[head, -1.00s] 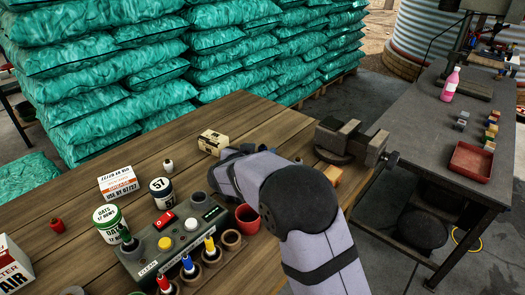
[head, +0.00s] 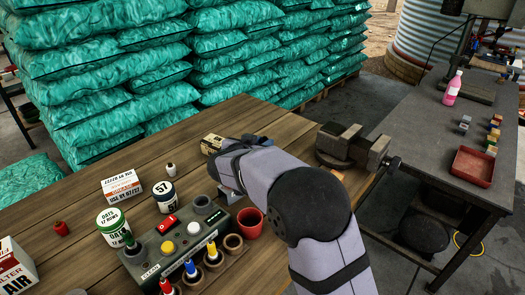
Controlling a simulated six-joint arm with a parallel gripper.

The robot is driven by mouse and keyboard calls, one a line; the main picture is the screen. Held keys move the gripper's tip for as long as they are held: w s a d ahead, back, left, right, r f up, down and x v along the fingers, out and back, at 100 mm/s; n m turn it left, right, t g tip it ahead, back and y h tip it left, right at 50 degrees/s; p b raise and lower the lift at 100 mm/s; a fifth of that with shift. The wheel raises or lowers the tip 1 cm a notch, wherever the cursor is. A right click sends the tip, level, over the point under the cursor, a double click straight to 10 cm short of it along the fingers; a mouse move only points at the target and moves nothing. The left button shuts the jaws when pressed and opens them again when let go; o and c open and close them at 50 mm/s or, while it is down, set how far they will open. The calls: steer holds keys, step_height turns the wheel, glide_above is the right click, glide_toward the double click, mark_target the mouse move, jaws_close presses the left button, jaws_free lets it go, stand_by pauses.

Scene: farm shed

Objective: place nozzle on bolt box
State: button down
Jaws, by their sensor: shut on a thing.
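The small cream box with dark print, which I take for the bolt box (head: 210,144), stands on the wooden bench just beyond my wrist. My wrist hides part of its right side. My gripper (head: 229,193) points down behind the control box and in front of the cream box. Only a bit of its pale jaw shows below the wrist. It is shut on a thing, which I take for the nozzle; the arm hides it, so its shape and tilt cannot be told.
A grey control box (head: 146,272) and a red pot (head: 250,221) stand close in front of my gripper. Left are a black-and-white tin (head: 163,195), a small white item (head: 171,169) and a white carton (head: 121,186). A vise (head: 345,145) stands right. Bench behind the carton is clear.

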steer(key=shift+r+p, duration=0.6)
steer(key=shift+r, duration=2.2)
